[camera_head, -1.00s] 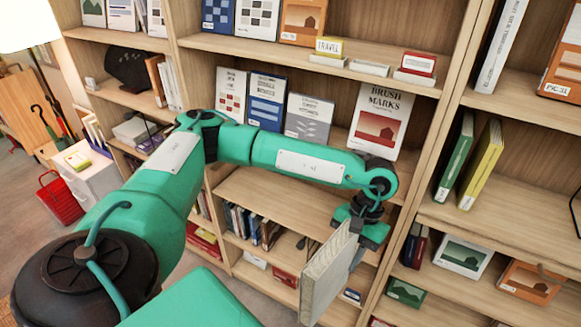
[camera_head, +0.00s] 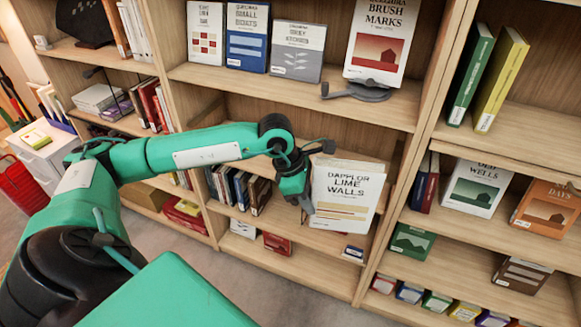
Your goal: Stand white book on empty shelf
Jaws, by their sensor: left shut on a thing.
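The white book (camera_head: 345,198), titled "Dapplor Lime Walls", is held upright in my left gripper (camera_head: 304,198) with its cover facing me, slightly tilted. The gripper is shut on the book's left edge; the fingertips are partly hidden. The empty shelf (camera_head: 250,166) is in the middle bookcase, below the row of displayed books. My left forearm crosses in front of it and the book covers its right part. I cannot tell whether the book touches the shelf. My right gripper is out of view.
Displayed books, including "Brush Marks" (camera_head: 379,42), stand on the shelf above, with a dark grey stand (camera_head: 358,91) at its edge. Several upright books (camera_head: 238,190) fill the left of the shelf below. An upright partition (camera_head: 412,150) bounds the right side.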

